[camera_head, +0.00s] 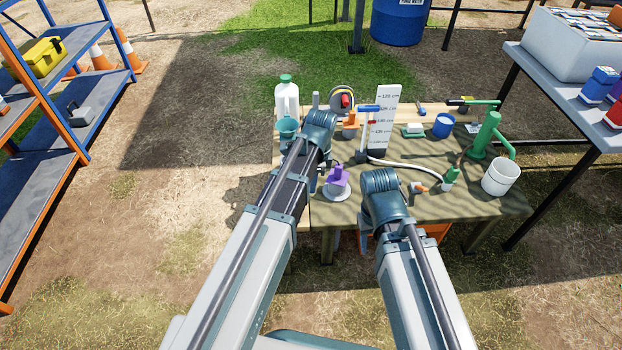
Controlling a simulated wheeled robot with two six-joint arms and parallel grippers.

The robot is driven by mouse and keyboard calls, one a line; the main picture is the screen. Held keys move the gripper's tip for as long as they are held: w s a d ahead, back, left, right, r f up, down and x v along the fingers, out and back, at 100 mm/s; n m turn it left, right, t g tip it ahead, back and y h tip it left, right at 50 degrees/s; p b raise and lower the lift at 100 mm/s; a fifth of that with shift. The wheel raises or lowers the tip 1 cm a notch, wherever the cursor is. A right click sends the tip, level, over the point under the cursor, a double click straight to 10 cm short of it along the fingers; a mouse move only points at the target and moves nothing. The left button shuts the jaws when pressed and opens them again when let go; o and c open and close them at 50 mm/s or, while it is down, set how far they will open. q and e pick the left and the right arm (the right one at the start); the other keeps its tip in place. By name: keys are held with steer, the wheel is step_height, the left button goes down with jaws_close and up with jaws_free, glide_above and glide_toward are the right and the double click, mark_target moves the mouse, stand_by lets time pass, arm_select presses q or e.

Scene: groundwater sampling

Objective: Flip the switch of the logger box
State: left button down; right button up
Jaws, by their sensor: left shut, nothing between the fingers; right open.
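I cannot make out a logger box or its switch for certain; the parts of the work table (480,208) behind my arms are hidden. My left gripper (314,180) is shut and empty over the table's left part, mostly covered by its own arm. A purple item on a white round base (337,184) stands just right of it. My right gripper (362,238) is open at the table's front edge, and its wrist hides most of it.
A white jug (286,100), a white scale board (384,116), a green hand pump (486,135) and a white bucket (500,178) crowd the table. A blue shelf (50,165) stands left, a side table (570,95) right. The ground between shelf and table is clear.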

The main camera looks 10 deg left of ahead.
arm_select(q)
steer(key=shift+w+r+m, duration=0.3)
steer(key=shift+w, duration=0.2)
steer(key=shift+f, duration=0.1)
steer(key=f+b, duration=1)
steer(key=shift+s+a, duration=0.1)
steer(key=shift+a, duration=0.3)
steer(key=a+r+p, duration=0.1)
steer(key=s+a, duration=0.1)
steer(key=shift+a+r+p, duration=0.35)
steer(key=shift+a+r, duration=0.05)
steer(key=shift+a, duration=0.35)
